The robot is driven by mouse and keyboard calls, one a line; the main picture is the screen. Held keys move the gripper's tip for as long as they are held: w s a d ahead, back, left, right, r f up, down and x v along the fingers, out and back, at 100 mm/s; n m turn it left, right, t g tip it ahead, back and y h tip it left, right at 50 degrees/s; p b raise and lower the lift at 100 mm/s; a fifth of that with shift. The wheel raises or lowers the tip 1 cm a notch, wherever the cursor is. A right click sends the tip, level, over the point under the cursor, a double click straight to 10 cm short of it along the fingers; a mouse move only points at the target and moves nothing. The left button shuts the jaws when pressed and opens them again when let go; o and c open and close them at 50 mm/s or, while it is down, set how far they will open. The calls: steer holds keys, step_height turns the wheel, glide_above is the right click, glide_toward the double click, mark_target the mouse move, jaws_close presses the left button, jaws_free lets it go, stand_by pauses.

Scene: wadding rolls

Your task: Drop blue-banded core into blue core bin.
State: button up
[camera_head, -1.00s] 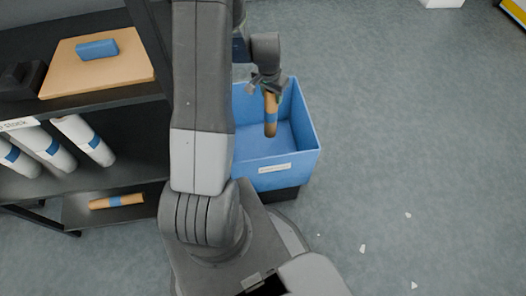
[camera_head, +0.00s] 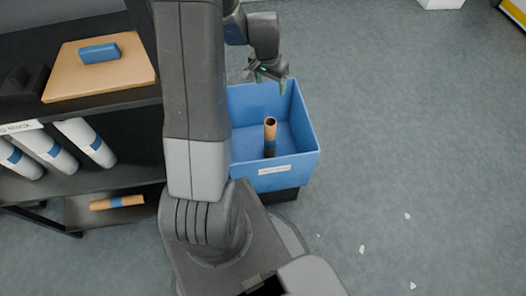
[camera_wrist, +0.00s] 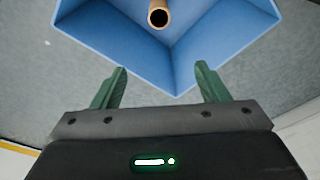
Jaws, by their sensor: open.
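The cardboard core (camera_head: 270,134) with a blue band stands about upright inside the blue bin (camera_head: 277,181), apart from my gripper. Its open top end (camera_wrist: 158,17) shows at the top of the wrist view, within the bin (camera_wrist: 105,66). My gripper (camera_head: 269,82) is open and empty above the back part of the bin. Its two green fingers (camera_wrist: 160,85) are spread wide in the wrist view with nothing between them. Whether the core's lower end touches the bin floor is hard to tell.
A dark shelf rack at left holds several white rolls (camera_head: 91,142) with blue bands and another blue-banded core (camera_head: 117,202) on the lower shelf. A blue block (camera_head: 99,53) lies on a tan board (camera_head: 128,72) on top.

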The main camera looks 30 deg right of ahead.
step_height(320, 180, up, 6)
steer(key=shift+s+a+r+p, duration=0.2)
steer(key=shift+a+p, duration=0.1)
steer(key=shift+a, duration=0.15)
steer(key=shift+f, duration=0.1)
step_height(320, 180, down, 10)
steer(key=d, duration=0.2)
steer(key=shift+w, duration=0.45)
stand_by(0.4)
